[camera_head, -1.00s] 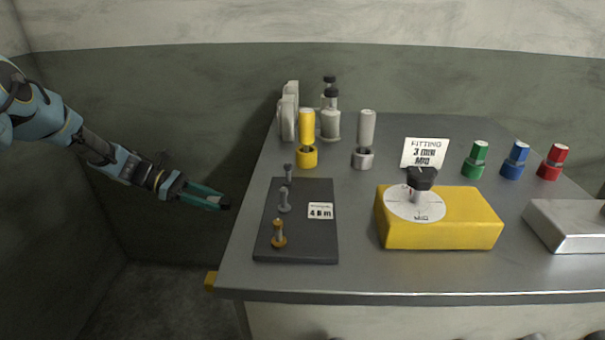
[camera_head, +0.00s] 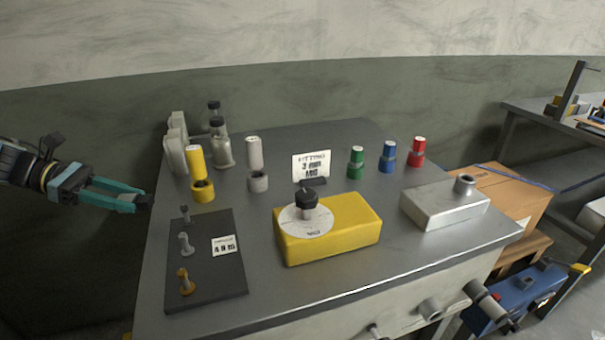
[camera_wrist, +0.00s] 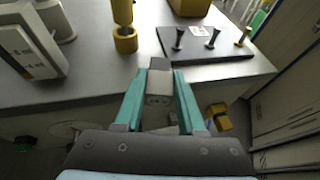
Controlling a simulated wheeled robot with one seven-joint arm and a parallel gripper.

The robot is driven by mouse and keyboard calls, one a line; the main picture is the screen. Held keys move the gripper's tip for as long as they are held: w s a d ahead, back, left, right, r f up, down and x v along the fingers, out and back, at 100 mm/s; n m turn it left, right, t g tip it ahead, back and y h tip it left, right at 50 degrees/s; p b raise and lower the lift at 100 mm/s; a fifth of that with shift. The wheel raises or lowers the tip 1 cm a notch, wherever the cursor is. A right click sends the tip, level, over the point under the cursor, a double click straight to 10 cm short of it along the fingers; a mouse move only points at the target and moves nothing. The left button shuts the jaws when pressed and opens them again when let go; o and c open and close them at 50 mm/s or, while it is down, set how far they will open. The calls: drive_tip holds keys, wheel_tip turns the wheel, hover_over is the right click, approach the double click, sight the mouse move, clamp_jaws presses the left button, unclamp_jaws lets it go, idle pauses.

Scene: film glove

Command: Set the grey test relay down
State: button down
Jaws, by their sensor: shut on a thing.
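My gripper (camera_head: 132,197) is at the left edge of the grey bench (camera_head: 330,150) in the head view, its teal fingers pointing right. In the wrist view my gripper (camera_wrist: 160,78) is shut on a small grey block, the grey test relay (camera_wrist: 158,86), held between the fingertips. The relay has a lighter and a darker grey part. In the head view it is mostly hidden by the fingers. In the wrist view the fingertips overlap the bench edge; I cannot tell their height above it.
A dark plate (camera_head: 207,262) with three pegs lies at the bench's near left. A yellow cup with a yellow cylinder (camera_head: 196,162) and a grey pair (camera_head: 255,155) stand behind. A yellow box (camera_head: 345,240) with a dial is central. Bare bench top lies between them.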

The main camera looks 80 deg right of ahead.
sight(163, 201)
drive_tip(key=s+d+r+n+t+h, duration=0.2)
drive_tip(key=d+r+n+h, duration=0.1)
drive_tip(key=d+r, duration=0.45)
drive_tip(key=shift+g, duration=0.3)
drive_tip(key=f, duration=0.3)
drive_tip(key=f+p, duration=0.1)
drive_tip(key=f, duration=0.2)
drive_tip(key=f+p, duration=0.1)
drive_tip(key=f, duration=0.3)
drive_tip(key=shift+s+a, duration=0.1)
drive_tip(key=shift+a, duration=0.2)
drive_tip(key=shift+f, duration=0.15)
drive_tip(key=c, duration=0.5)
unclamp_jaws()
drive_tip(key=shift+r, duration=0.2)
drive_tip(key=b+v, duration=0.2)
drive_tip(key=v, duration=1)
